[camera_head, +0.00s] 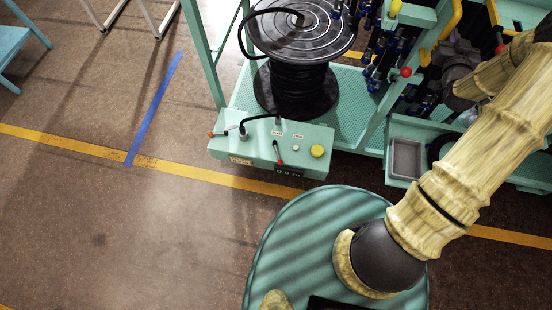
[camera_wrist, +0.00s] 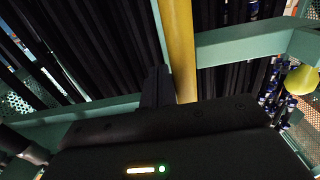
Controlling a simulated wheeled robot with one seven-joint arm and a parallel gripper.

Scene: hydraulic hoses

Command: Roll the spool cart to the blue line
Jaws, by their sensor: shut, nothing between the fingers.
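The teal spool cart (camera_head: 350,85) stands at top centre and right in the head view. It carries a black hose spool (camera_head: 295,85) and a front control box (camera_head: 270,150). The blue line (camera_head: 155,105) is tape on the floor to the cart's left, with clear floor between them. My gripper (camera_wrist: 157,75) shows in the wrist view as dark, shut fingers. They are beside a yellow bar (camera_wrist: 178,40); whether they touch it I cannot tell. The bar is not gripped. The head view does not show the fingers clearly.
A yellow floor stripe (camera_head: 60,141) crosses the floor and passes the blue line's lower end. Teal furniture (camera_head: 15,45) and white legs (camera_head: 105,15) stand at upper left. A grey bin (camera_head: 405,158) sits at the cart's right. Black hoses (camera_wrist: 90,50) hang behind my fingers.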

